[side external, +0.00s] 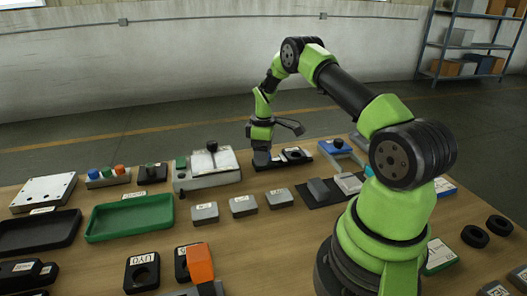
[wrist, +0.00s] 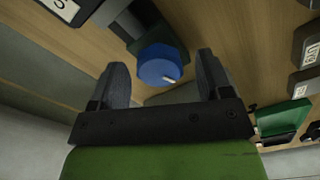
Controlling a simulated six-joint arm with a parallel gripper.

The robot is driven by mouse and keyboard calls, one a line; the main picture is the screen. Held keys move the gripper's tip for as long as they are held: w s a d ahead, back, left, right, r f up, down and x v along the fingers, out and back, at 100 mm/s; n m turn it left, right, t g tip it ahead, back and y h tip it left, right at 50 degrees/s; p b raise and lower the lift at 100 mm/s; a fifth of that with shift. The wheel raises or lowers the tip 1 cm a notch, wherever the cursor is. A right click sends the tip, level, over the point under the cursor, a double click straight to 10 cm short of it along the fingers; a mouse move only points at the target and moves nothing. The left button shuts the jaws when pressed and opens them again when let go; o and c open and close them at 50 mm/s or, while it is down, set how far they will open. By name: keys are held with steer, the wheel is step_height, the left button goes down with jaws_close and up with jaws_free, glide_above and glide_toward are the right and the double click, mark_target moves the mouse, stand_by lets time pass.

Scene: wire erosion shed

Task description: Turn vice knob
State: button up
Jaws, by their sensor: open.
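The blue round knob (wrist: 158,66) with a white mark sits on a dark fixture in the wrist view. My gripper (wrist: 162,64) is open, with one finger on each side of the knob and a visible gap at both sides. In the side external view my gripper (side external: 262,158) is low over the back of the bench, at the left end of a dark fixture (side external: 294,155). A little blue shows there, mostly hidden by the fingers. Whether the fingertips are level with the knob I cannot tell.
Left of my gripper is a grey device (side external: 208,180) with a black knob. To the right stands another fixture with a blue top (side external: 337,144). Small grey blocks (side external: 243,206) lie in front, and a green tray (side external: 130,218) is further left.

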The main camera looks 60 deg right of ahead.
steer(key=c, duration=0.9)
steer(key=shift+c, duration=0.2)
steer(key=shift+m, duration=0.3)
steer(key=m, duration=1.1)
steer(key=shift+m, duration=2.2)
